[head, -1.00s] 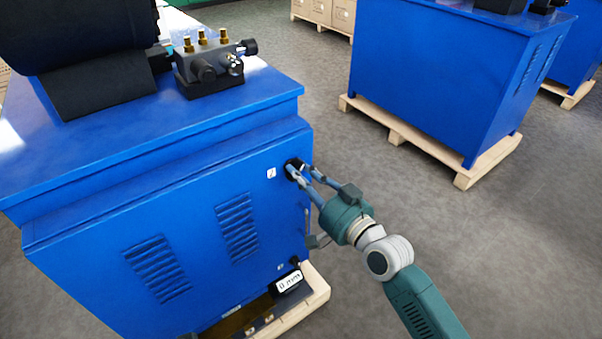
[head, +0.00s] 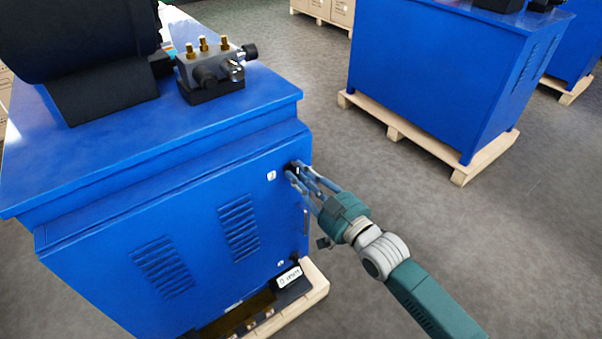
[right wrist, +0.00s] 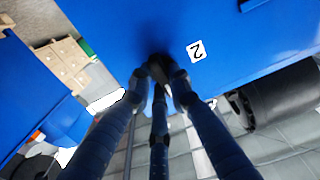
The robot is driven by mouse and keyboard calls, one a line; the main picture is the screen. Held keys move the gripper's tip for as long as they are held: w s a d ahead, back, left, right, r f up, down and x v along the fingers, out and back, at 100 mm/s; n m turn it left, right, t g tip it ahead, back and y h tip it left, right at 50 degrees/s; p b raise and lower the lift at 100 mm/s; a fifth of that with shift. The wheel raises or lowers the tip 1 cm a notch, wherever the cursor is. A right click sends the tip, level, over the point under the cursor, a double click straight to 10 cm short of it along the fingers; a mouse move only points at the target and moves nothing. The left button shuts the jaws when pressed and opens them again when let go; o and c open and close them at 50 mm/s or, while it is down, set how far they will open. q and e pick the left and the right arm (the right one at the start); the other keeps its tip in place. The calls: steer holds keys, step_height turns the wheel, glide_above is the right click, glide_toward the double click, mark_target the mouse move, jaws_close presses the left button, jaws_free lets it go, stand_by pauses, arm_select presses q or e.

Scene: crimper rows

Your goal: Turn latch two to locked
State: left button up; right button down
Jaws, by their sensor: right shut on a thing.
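Latch two (head: 293,165) is a small dark handle at the upper right corner of the blue cabinet door (head: 200,215). A white label (head: 271,175) sits just left of it and reads 2 in the right wrist view (right wrist: 197,51). My right gripper (head: 297,172) is shut on the latch, its fingers reaching in from the lower right. In the right wrist view the fingers close around the dark latch (right wrist: 160,66) and hide most of it, so its exact angle is hard to read. My left gripper is not in view.
A second small label (head: 281,264) is low on the door, above a black box with a white sign (head: 289,277). A valve block with brass fittings (head: 210,72) stands on the cabinet top. Another blue cabinet (head: 440,75) stands on a pallet across open grey floor.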

stand_by(0.4)
steer(key=c, duration=1.6)
jaws_free()
steer(key=v, duration=1.2)
